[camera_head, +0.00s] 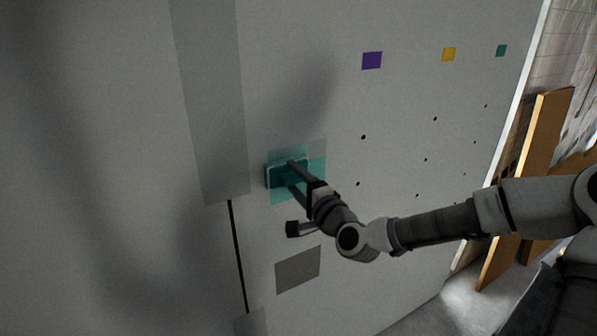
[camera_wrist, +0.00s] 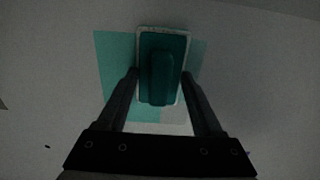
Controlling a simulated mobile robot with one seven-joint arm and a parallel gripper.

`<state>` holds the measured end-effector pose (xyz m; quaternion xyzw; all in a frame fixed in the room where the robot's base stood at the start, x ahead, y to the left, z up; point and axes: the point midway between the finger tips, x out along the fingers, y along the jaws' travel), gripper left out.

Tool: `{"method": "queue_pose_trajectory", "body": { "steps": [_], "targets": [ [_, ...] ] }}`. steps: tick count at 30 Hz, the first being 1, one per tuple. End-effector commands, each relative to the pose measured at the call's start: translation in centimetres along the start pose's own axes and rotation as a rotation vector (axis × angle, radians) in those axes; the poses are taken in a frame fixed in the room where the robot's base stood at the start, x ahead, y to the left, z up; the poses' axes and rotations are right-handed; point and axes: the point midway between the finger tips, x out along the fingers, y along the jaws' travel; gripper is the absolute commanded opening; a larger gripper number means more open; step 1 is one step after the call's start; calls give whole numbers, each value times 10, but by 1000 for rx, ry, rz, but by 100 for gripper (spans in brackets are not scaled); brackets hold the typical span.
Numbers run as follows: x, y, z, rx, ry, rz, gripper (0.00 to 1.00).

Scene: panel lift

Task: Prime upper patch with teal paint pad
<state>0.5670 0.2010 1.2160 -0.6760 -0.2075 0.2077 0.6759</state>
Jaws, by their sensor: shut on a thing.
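The teal paint pad (camera_head: 273,176) is against the wall panel in the head view, over the upper patch (camera_head: 317,147). In the wrist view the pad (camera_wrist: 147,42) has a pale rim and a raised teal handle. My gripper (camera_wrist: 160,88) is shut on that handle, one finger on each side. Teal paint (camera_wrist: 113,60) covers most of the patch left of the pad and a strip to its right. A pale grey part of the patch (camera_wrist: 175,115) shows bare below the pad. In the head view the bare part is at the patch's top right corner.
A grey lower patch (camera_head: 298,270) lies below on the panel. Wooden boards (camera_head: 527,170) lean at the right. A dark vertical slot (camera_head: 237,255) runs lower left.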

Motion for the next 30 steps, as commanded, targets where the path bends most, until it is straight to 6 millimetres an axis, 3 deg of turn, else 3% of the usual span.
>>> {"method": "queue_pose_trajectory", "body": {
  "steps": [18,25,30],
  "targets": [
    [-2,-1,-65,1,6,-3,10],
    [-2,-1,-74,1,4,-2,10],
    [-2,0,-93,2,5,-2,10]
  ]
}}
